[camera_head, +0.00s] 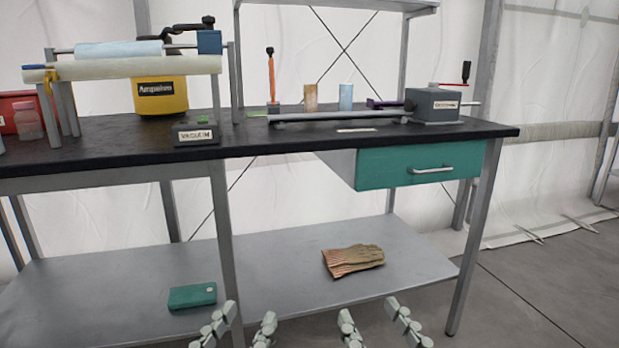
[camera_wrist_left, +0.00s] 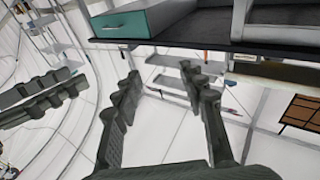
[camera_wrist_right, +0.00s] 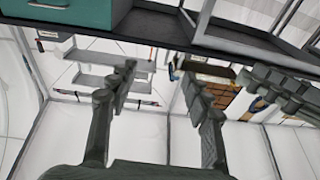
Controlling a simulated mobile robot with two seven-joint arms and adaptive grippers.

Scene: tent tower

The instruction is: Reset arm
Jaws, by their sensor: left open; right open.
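My left gripper (camera_head: 240,326) is at the bottom middle of the head view, low in front of the workbench. Its fingers are apart with nothing between them, and the left wrist view shows them spread too (camera_wrist_left: 166,112). My right gripper (camera_head: 372,324) is just to its right at about the same height. Its fingers are also apart and empty, as the right wrist view (camera_wrist_right: 155,115) shows. Neither gripper is seen touching anything. Most of both arms is outside the head view.
The workbench's black top (camera_head: 270,143) carries a yellow container (camera_head: 160,98), a vacuum box (camera_head: 195,134) and a grey crank device (camera_head: 432,105). A teal drawer (camera_head: 420,166) hangs under it, closed. The lower shelf (camera_head: 250,280) holds a teal case (camera_head: 192,296) and a brown striped bundle (camera_head: 352,261). Floor at right is clear.

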